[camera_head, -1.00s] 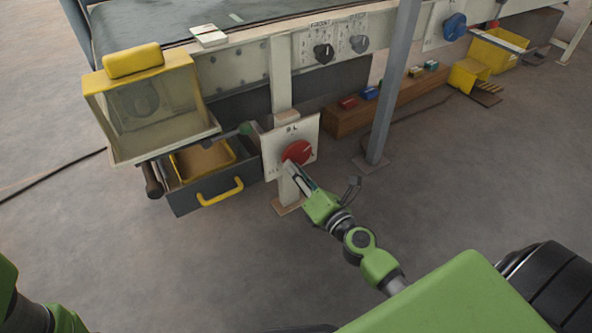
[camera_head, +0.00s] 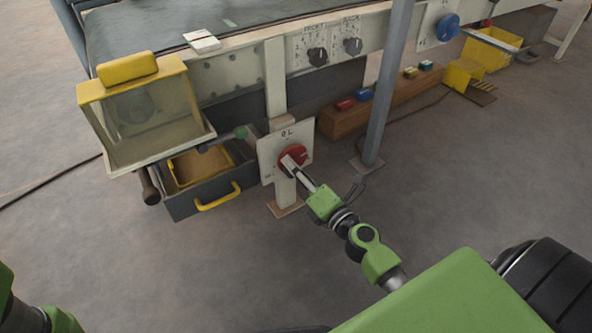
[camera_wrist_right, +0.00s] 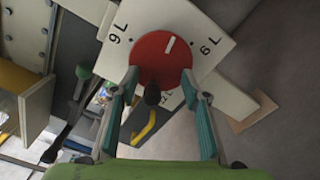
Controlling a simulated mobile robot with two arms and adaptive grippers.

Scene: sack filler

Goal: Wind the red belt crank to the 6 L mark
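The red belt crank (camera_head: 293,155) is a round disc on a white panel (camera_head: 268,165) at the front of the machine. It also shows in the right wrist view (camera_wrist_right: 163,60), with a white line near its top, between two litre marks that look like 6 L or 9 L. A dark knob (camera_wrist_right: 152,94) stands out from the disc's lower edge. My right gripper (camera_head: 292,164) is at the disc; in the wrist view its teal-padded fingers (camera_wrist_right: 160,80) are apart on either side of the knob, with gaps showing. My left gripper is out of view; only green arm parts show at lower left.
A grey post (camera_head: 385,90) stands right of the panel. An open drawer with a yellow handle (camera_head: 218,195) is left of it, under a yellow-topped clear box (camera_head: 140,110). The floor in front is clear.

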